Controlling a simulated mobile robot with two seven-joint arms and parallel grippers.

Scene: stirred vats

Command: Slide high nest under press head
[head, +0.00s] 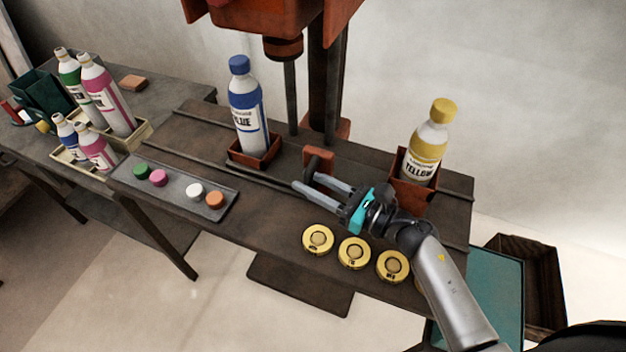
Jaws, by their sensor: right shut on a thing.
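A taller red nest (398,193) at the right of the bench holds an upright bottle with a yellow cap (430,143). A lower red nest (263,159) holds an upright bottle with a blue cap (247,113). The dark red press head (283,47) hangs at the top, behind and above the blue bottle. My right gripper (306,181) lies between the two nests, at a small red bracket (319,158) that stands on the bench. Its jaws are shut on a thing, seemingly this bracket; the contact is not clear. My left gripper is not in view.
Several brass discs (354,253) lie along the front edge. A grey tray (175,188) with coloured caps lies at the left. Crates of bottles (147,134) stand on the far left bench. Dark press columns (319,95) rise behind. A teal-topped surface (494,282) is at lower right.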

